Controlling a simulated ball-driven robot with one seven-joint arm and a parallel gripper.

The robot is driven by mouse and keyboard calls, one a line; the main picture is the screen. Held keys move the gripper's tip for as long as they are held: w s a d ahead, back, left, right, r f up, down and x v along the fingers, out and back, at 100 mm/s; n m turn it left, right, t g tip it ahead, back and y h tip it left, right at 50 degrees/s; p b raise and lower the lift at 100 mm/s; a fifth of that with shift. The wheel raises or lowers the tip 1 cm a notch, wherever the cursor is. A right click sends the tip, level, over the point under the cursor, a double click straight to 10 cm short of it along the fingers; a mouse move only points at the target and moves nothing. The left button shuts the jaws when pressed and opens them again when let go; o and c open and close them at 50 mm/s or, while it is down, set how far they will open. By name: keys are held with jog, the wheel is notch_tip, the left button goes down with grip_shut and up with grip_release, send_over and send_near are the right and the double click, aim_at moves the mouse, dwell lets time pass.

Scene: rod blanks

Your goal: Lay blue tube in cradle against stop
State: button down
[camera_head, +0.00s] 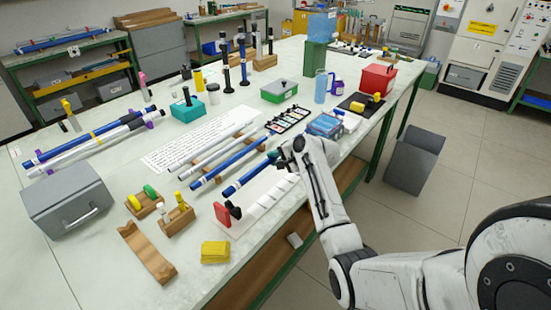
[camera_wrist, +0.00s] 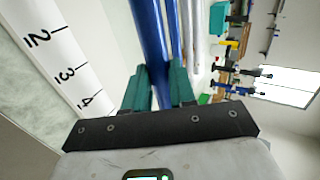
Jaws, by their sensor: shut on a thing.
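My gripper (camera_head: 273,157) has green fingers and is shut on a blue tube (camera_head: 246,178). The tube slants toward the front left, its free end close to the red stop (camera_head: 221,214). In the wrist view the tube (camera_wrist: 149,35) runs between the fingers (camera_wrist: 160,85) and away from me. The red stop stands at the near left end of a white numbered strip (camera_head: 265,203); numbers 2, 3 and 4 show on the strip (camera_wrist: 55,52) in the wrist view. I cannot tell whether the tube touches anything below. I cannot clearly make out a cradle.
Another blue tube (camera_head: 222,167) lies just left of the held one, with white tubes (camera_head: 205,150) beyond. A notched wooden piece (camera_head: 147,252), a yellow block (camera_head: 215,252) and a grey box (camera_head: 70,197) stand at the front left. The table's front edge is close.

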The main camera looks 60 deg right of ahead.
jog(key=shift+f+b, duration=1.75)
jog(key=shift+f, duration=1.15)
jog(key=shift+w+a+p, duration=0.1)
jog(key=shift+a+p, duration=0.4)
jog(key=shift+a, duration=0.05)
jog(key=c, duration=0.8)
grip_release()
jog(key=shift+c, duration=0.2)
jog(key=v, duration=1)
jog(key=shift+s+r, duration=0.15)
jog(key=shift+s, duration=0.25)
